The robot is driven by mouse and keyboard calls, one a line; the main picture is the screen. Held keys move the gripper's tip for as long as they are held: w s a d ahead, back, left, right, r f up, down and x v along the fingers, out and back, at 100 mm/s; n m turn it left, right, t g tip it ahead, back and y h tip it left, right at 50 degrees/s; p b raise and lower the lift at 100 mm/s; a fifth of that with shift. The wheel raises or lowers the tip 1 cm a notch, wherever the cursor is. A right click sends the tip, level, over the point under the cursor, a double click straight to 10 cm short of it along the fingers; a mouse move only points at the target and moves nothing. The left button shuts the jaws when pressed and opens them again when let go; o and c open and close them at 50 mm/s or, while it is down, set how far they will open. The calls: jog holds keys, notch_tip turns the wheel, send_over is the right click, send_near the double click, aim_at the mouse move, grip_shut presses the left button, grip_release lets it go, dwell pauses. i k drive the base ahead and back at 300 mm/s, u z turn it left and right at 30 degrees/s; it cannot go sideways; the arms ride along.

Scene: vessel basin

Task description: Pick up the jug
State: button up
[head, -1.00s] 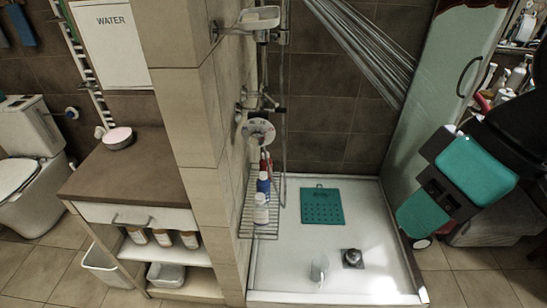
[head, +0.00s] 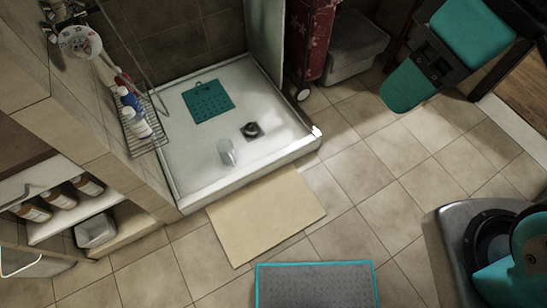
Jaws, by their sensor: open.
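The jug (head: 227,152) is a small, clear, see-through vessel standing on the floor of the white shower basin (head: 190,165), close to its front rim. Nothing touches it. I cannot make out its handle. A teal and dark part of my arm (head: 437,68) shows at the upper right, well away from the jug. My gripper's jaws do not show in this view.
A wire rack (head: 146,140) with bottles stands at the basin's left. A beige mat (head: 266,213) and a grey mat with teal edges (head: 316,287) lie in front.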

aim_at(224, 148)
jog(key=z, duration=0.4)
jog(key=k, duration=0.65)
jog(key=z, duration=0.85)
jog(key=i, duration=1.3)
jog(key=u, duration=0.4)
jog(key=i, duration=0.7)
jog(key=u, duration=1.25)
jog(key=i, duration=0.7)
jog(key=u, duration=0.7)
